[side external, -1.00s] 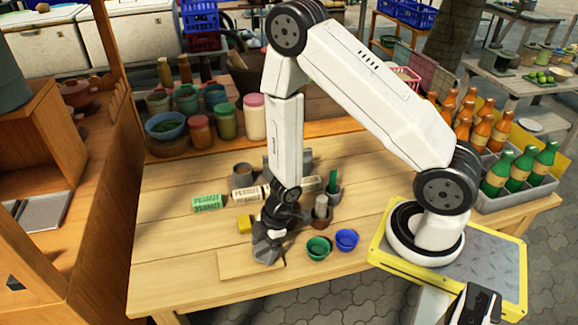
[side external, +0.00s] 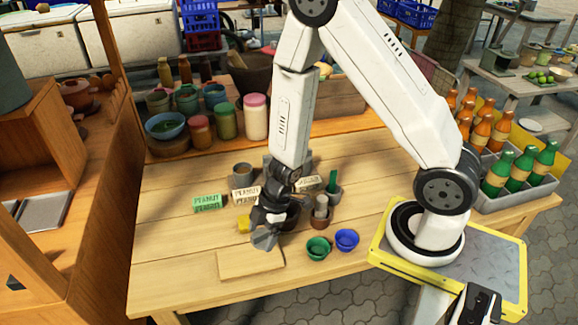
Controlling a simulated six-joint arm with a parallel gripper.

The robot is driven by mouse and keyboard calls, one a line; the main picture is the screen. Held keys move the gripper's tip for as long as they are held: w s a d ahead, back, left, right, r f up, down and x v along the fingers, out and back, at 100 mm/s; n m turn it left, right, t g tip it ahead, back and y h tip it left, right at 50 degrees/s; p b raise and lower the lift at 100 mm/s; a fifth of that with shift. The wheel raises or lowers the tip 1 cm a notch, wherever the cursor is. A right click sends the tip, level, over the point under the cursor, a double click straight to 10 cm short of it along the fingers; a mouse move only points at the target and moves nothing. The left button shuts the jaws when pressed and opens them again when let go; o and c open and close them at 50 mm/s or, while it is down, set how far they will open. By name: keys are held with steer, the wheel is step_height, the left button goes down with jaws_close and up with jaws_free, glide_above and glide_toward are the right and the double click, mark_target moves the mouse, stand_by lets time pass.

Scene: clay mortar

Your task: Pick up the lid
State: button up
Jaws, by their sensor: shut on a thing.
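My gripper (side external: 265,239) points down just above the back edge of a flat wooden board (side external: 250,264) on the table. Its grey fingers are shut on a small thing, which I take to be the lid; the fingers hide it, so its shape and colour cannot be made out. A dark round vessel (side external: 292,211), perhaps the clay mortar, is partly hidden right behind the gripper.
Green (side external: 318,247) and blue (side external: 347,239) bowls stand to the right, near a brown pot (side external: 321,220). The table's front left is clear.

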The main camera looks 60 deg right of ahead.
mark_target(262, 232)
step_height(262, 232, up, 13)
steer(key=shift+f, duration=0.2)
stand_by(0.6)
stand_by(0.6)
steer(key=w+d+f+m+t+h, duration=0.1)
steer(key=w+d+f+m, duration=0.2)
steer(key=w+d, duration=0.6)
steer(key=w+d+f+m, duration=0.3)
steer(key=w+d+f, duration=0.1)
steer(key=w+d, duration=0.6)
steer(key=shift+w+d+m+t+h, duration=0.2)
steer(key=shift+w+m+t+h, duration=0.2)
steer(key=shift+w, duration=0.45)
steer(key=shift+f, duration=0.2)
steer(key=shift+f, duration=2.25)
steer(key=shift+f, duration=0.4)
